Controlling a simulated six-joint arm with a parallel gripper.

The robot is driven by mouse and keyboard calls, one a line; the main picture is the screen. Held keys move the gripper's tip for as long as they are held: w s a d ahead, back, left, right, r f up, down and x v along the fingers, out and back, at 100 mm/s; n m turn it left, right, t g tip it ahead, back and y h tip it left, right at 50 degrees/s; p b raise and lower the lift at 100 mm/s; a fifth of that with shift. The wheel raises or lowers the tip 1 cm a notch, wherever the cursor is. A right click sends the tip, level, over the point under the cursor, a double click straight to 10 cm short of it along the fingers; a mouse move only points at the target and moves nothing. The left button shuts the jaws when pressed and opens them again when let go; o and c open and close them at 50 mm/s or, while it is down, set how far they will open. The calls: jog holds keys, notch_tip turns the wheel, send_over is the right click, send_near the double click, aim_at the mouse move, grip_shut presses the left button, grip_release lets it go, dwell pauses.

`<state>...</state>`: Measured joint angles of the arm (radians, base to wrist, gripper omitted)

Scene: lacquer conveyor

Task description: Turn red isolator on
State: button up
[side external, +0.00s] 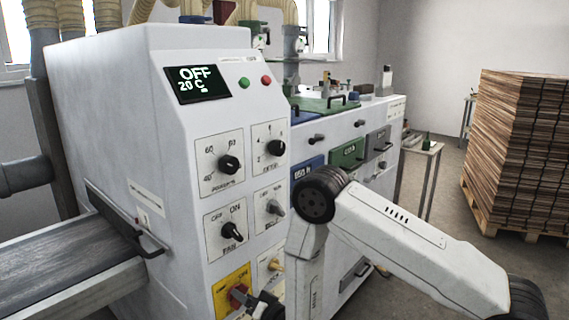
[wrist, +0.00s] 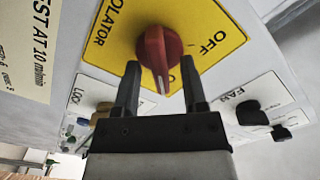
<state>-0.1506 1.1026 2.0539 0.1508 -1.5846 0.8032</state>
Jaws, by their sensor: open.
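The red isolator knob (wrist: 158,50) sits on a yellow plate (wrist: 105,45) in the wrist view. A white line marks the knob's lower end, beside letters partly hidden by a finger. "OFF" is printed to the knob's right. My gripper (wrist: 161,75) is open, with one finger on each side of the knob's lower end. I cannot tell whether either finger touches it. In the side view, the red knob (side external: 237,298) and yellow plate (side external: 226,284) are at the bottom of the panel. My gripper (side external: 257,302) is just right of the knob, partly cut off.
The fan knob (side external: 231,231) is directly above the yellow plate; it also shows in the wrist view (wrist: 250,113). A brass lock (side external: 276,265) is close by on the right. The display (side external: 197,83) reads OFF and 20 C. A conveyor (side external: 70,270) extends at left.

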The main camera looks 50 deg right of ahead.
jog(key=shift+s, duration=0.1)
jog(key=s, duration=0.7)
jog(key=shift+s, duration=0.35)
jog(key=shift+w, duration=0.1)
jog(key=s+d+r+n+g, duration=0.2)
jog(key=s+r+n+g, duration=0.2)
jog(key=s+r+g, duration=0.1)
jog(key=s+d+r+n+g, duration=0.2)
jog(key=s+r+n+g, duration=0.3)
jog(key=s+g, duration=0.3)
jog(key=shift+s+d+g, duration=0.25)
jog(key=shift+d+g, duration=0.15)
jog(key=shift+g, duration=0.8)
jog(key=shift+w, duration=0.15)
dwell(0.9)
